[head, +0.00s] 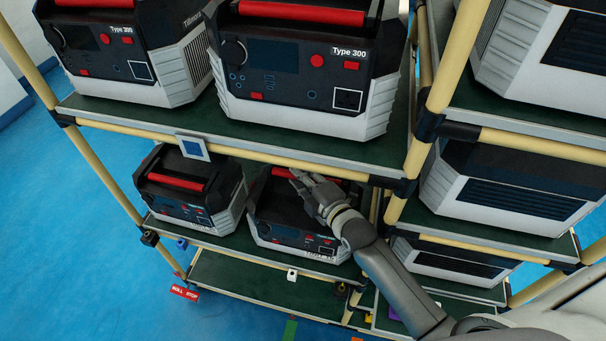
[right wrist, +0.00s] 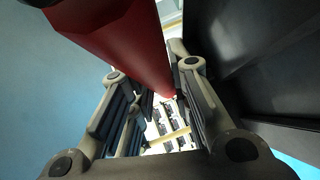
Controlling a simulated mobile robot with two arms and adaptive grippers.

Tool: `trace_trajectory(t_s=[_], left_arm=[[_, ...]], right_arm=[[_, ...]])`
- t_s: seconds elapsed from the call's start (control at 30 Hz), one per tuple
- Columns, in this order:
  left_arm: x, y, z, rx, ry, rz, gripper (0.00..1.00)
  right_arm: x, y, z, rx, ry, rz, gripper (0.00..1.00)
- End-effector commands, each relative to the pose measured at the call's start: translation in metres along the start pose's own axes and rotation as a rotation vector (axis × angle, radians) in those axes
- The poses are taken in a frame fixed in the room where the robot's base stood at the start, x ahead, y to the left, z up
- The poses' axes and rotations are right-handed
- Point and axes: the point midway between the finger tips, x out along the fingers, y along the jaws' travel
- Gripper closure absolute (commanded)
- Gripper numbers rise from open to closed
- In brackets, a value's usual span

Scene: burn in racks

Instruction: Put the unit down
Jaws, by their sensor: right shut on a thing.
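The unit (head: 277,233) is a black and white box with a red top handle (head: 284,174), at the right of the middle shelf (head: 223,237). My right gripper (head: 304,186) reaches in from the right under the upper shelf and is shut on that handle. In the right wrist view the red handle (right wrist: 125,45) runs between the two fingers of the gripper (right wrist: 160,112). The unit looks upright and level with its neighbour; I cannot tell whether its base touches the shelf. My arm hides part of its right side. My left gripper is not in view.
A similar unit (head: 187,190) stands close on the left. Two larger Type 300 units (head: 300,65) (head: 120,50) stand on the upper shelf (head: 240,132), whose front edge is just above my gripper. A cream post (head: 419,150) and another rack of units (head: 505,185) are at the right.

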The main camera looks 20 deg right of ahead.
Motion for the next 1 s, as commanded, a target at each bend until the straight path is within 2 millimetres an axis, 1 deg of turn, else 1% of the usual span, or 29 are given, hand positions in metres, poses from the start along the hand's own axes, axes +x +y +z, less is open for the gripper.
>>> trace_trajectory(t_s=[0.03,0.1,0.13,0.3,0.67,0.77,1.0], left_arm=[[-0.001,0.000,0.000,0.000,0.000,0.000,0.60],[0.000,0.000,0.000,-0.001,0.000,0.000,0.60],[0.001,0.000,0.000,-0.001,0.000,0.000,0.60],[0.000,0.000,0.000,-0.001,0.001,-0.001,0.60],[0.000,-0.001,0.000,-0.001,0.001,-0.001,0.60],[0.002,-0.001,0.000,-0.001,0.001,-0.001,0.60],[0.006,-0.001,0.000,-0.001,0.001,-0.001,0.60]], right_arm=[[0.001,0.012,-0.002,-0.002,0.004,0.027,1.00],[0.001,0.011,-0.001,-0.002,0.004,0.027,1.00],[0.000,-0.001,0.000,0.000,0.000,0.000,0.80],[0.000,-0.001,0.000,0.000,0.000,0.000,0.60],[-0.002,0.000,0.000,0.000,0.000,-0.001,0.60],[-0.011,-0.001,0.000,-0.001,0.000,-0.001,0.60],[-0.046,-0.002,0.001,-0.001,-0.001,-0.002,0.60]])
